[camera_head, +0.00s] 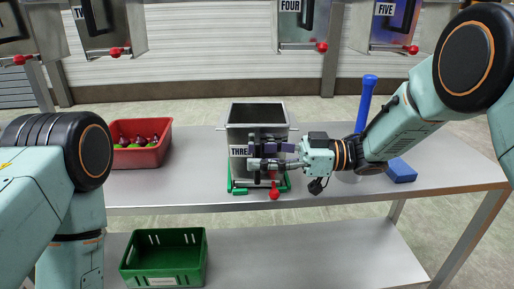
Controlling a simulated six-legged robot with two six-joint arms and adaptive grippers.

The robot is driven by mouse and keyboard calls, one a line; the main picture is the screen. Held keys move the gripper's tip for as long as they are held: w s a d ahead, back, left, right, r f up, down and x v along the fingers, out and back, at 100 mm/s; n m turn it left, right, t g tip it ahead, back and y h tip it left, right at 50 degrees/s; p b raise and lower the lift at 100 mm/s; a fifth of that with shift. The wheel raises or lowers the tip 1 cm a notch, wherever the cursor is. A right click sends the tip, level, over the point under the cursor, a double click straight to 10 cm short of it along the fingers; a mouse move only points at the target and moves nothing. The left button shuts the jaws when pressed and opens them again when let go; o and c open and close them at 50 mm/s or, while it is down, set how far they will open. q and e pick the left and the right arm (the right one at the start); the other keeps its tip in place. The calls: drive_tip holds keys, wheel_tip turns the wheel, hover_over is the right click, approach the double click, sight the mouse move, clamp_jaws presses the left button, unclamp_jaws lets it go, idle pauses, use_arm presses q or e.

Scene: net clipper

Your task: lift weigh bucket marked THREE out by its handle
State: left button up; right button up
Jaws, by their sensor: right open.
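The weigh bucket marked THREE (238,136) is a grey metal box with a dark open top, standing upright on the table near its front middle. A red knob (275,190) hangs low at its front. My right gripper (254,157) is open in front of the bucket's face, its fingers pointing left beside the THREE label. It covers part of the front, and I cannot tell whether it touches the handle, which is hidden behind the fingers. My left arm is at the left, but its gripper is out of view.
A green base (238,190) shows under the bucket. A red crate (158,155) with dark round items stands left on the table (170,195). A blue upright tool (364,105) and a blue block (401,171) are right. A green crate (190,275) sits below. Other buckets hang above.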

drive_tip(key=shift+w+a+f, duration=0.1)
drive_tip(key=shift+w+a, duration=0.1)
drive_tip(key=shift+a, duration=0.3)
drive_tip(key=shift+d, duration=0.1)
drive_tip(key=shift+s, duration=0.1)
drive_tip(key=shift+c, duration=0.5)
clamp_jaws()
